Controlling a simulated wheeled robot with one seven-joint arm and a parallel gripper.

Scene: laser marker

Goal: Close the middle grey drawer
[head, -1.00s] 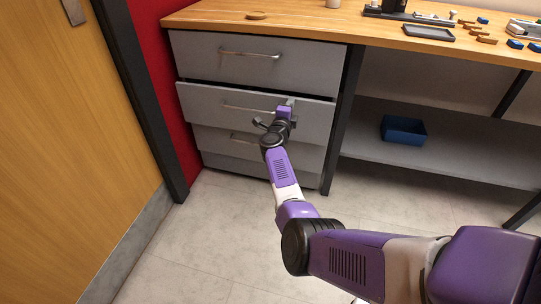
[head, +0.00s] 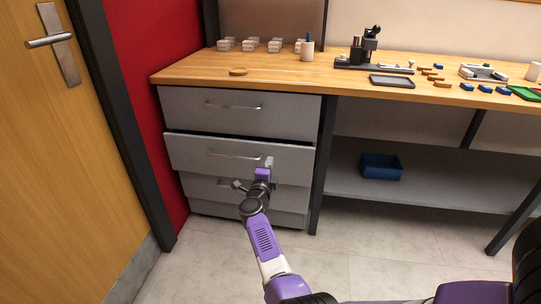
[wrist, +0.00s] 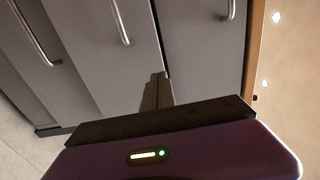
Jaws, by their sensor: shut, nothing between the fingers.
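The middle grey drawer (head: 196,153) stands slightly out from the cabinet, with a dark gap along its top edge. Its bar handle (head: 234,156) runs across the front. My gripper (head: 269,163) is shut and empty, at the right part of this drawer's front, right of the handle. In the wrist view the picture is turned sideways; the shut fingers (wrist: 155,92) point at the middle drawer front (wrist: 110,65) near its top edge. I cannot tell whether they touch it. The handle also shows there (wrist: 120,22).
The top drawer (head: 280,115) looks shut. A lower drawer (head: 205,188) lies below, partly hidden by my wrist. A dark table leg (head: 325,150) stands right of the drawers, a red wall (head: 135,60) left. A blue bin (head: 381,167) sits on the shelf.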

